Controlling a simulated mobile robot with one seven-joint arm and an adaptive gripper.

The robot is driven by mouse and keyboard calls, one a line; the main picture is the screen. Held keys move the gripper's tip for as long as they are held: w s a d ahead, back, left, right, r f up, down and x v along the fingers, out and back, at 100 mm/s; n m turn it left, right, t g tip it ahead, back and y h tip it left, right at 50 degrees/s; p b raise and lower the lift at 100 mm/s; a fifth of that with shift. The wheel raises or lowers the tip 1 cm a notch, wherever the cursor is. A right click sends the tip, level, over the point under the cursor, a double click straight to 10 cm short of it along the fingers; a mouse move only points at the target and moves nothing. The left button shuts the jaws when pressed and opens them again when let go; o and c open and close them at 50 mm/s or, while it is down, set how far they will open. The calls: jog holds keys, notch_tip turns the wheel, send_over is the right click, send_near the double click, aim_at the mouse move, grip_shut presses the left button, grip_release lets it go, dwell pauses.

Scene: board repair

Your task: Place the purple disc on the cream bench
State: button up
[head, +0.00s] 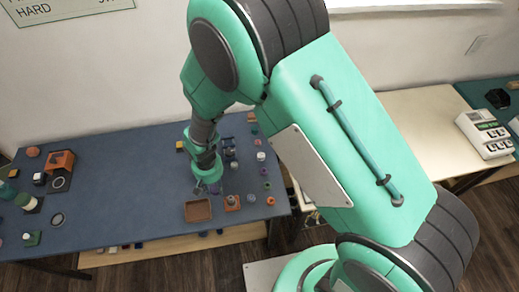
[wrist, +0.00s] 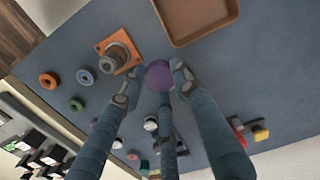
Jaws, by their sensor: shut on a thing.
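The purple disc (wrist: 158,74) sits between the fingertips of my gripper (wrist: 157,84) in the wrist view, with the blue mat close behind it. My gripper is shut on it; I cannot tell whether the disc still touches the mat. In the head view my gripper (head: 208,188) is low over the blue bench, just behind the brown tray; the disc is too small there to make out surely. The cream bench (head: 405,112) stands to the right in the head view, partly hidden behind my arm.
The blue bench (head: 110,165) holds a brown tray (head: 198,210), which also shows in the wrist view (wrist: 222,12). An orange square part with a grey knob (wrist: 118,52) is beside the disc. Several small rings and parts lie around. A white keyed device (head: 484,134) stands far right.

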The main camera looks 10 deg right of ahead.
aim_at(215, 188)
notch_tip(215, 188, up, 11)
jog(key=w+d+m+b, duration=0.1)
jog(key=w+d+m, duration=0.1)
jog(key=w+d, duration=0.55)
jog(key=w+d+m, duration=0.2)
jog(key=w+d, duration=0.3)
jog(key=w, duration=0.6)
jog(key=w+d+m+b, duration=0.15)
jog(key=w+d, duration=0.35)
jog(key=d, duration=0.7)
jog(key=w+d+m, duration=0.2)
jog(key=w+d, duration=0.3)
jog(key=d, duration=0.7)
jog(key=w+d+m, duration=0.2)
jog(key=w+d, duration=0.3)
jog(key=d, duration=0.6)
jog(key=shift+n, duration=0.25)
jog(key=f, duration=0.3)
jog(key=d+f, duration=0.1)
jog(key=f, duration=0.1)
jog(key=shift+w+f, duration=0.15)
jog(key=shift+f, duration=0.2)
jog(key=shift+f+b, duration=0.85)
jog(key=shift+f, duration=2.3)
